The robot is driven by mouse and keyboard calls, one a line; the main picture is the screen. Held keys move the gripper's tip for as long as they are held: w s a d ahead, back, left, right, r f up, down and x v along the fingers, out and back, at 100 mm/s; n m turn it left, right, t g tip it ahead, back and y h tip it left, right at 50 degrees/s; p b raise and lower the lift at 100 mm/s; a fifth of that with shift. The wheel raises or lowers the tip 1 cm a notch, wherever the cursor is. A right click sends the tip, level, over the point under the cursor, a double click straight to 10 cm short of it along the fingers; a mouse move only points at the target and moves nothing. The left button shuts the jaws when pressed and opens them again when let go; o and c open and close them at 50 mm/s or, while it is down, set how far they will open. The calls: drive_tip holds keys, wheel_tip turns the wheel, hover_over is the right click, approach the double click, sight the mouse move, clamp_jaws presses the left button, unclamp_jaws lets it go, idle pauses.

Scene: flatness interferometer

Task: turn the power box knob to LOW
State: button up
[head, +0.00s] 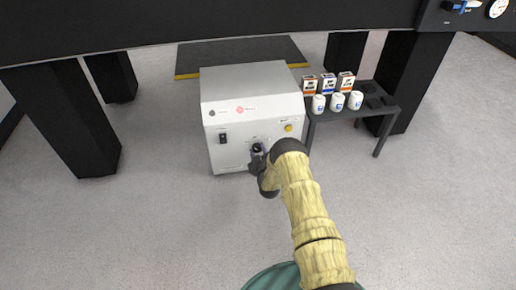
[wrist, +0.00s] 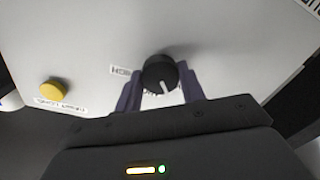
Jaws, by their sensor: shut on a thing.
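The power box (head: 250,100) is a pale grey cabinet on the floor under the dark table. Its black round knob (wrist: 160,73) sits on the front panel, with a white pointer line towards the bottom of the wrist view. A HIGH label (wrist: 124,71) shows upside down, left of the knob there. My gripper (wrist: 159,80) is shut on the knob, one dark finger on each side. In the head view my gripper (head: 257,158) is at the lower front of the box and partly hides the knob. I cannot see a LOW label.
A yellow button (head: 288,127) and a black switch (head: 222,138) are on the same panel. A small dark table (head: 385,112) with boxes and white containers stands right of the power box. Thick black legs (head: 60,120) flank the area. The front floor is clear.

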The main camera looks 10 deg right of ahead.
drive_tip(key=shift+n+p, duration=0.65)
drive_tip(key=shift+n, duration=1.15)
drive_tip(key=shift+f, duration=0.1)
drive_tip(key=o, duration=1)
drive_tip(key=shift+c, duration=0.2)
drive_tip(key=shift+s, duration=0.15)
drive_tip(key=shift+s+p, duration=0.25)
drive_tip(key=shift+p, duration=0.1)
drive_tip(key=s+p, duration=0.8)
drive_tip(key=s, duration=0.8)
drive_tip(key=shift+s+d+r, duration=0.15)
drive_tip(key=shift+s+r, duration=0.2)
